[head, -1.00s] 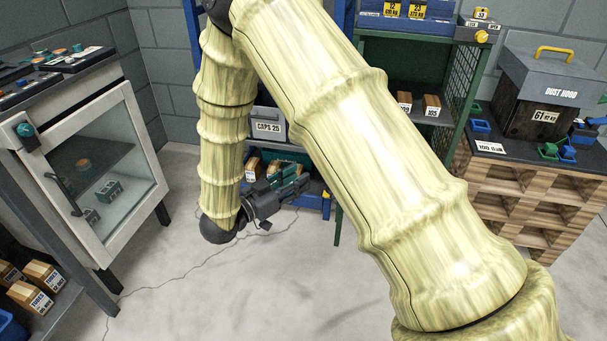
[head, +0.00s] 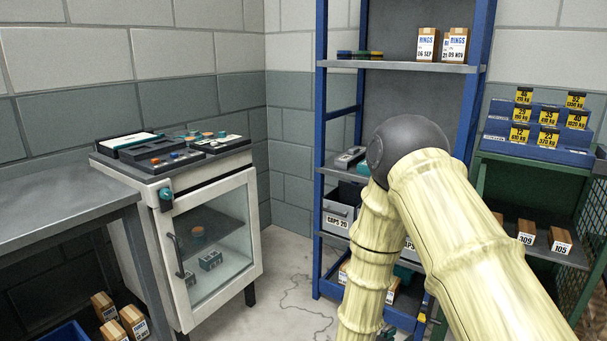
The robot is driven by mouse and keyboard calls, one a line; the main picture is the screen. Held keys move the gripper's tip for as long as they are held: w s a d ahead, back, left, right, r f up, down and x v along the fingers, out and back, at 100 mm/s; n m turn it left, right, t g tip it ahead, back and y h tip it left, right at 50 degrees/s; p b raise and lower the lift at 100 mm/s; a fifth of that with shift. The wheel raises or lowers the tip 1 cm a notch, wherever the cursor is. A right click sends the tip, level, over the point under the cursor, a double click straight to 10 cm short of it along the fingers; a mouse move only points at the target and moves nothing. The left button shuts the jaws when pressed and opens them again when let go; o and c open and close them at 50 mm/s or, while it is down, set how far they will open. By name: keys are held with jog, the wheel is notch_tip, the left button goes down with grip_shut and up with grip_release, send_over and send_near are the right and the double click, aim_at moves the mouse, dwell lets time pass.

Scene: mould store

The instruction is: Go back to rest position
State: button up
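My arm (head: 465,230) rises from the lower right of the head view to a dark rounded elbow (head: 408,150). From the elbow its forearm (head: 368,265) hangs down and leaves the picture at the bottom edge. My gripper is almost wholly below the picture. A small dark bit at the bottom edge beside the forearm may be part of it, but its fingers cannot be made out. Whether it holds anything is hidden.
A blue shelving rack (head: 322,170) with bins and boxes stands behind the arm. A green rack (head: 480,190) with a weight-labelled blue stand (head: 540,152) is at right. A white glass-door cabinet (head: 255,225) and grey bench (head: 60,215) are at left. Bare floor (head: 285,290) shows between.

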jog(key=s+f+n+g+y, duration=0.35)
jog(key=s+f+y, duration=0.25)
jog(key=s+f, duration=0.75)
jog(key=s+a+f+n+g+y+p, duration=0.1)
jog(key=s+f+n+g+y, duration=0.2)
jog(key=s, duration=0.8)
jog(key=s+a+f+n+g+y, duration=0.1)
jog(key=s+f+g+y, duration=0.2)
jog(key=s, duration=0.8)
notch_tip(320, 180, up, 23)
jog(key=h+p, duration=0.1)
jog(key=p, duration=2.3)
jog(key=shift+a, duration=0.15)
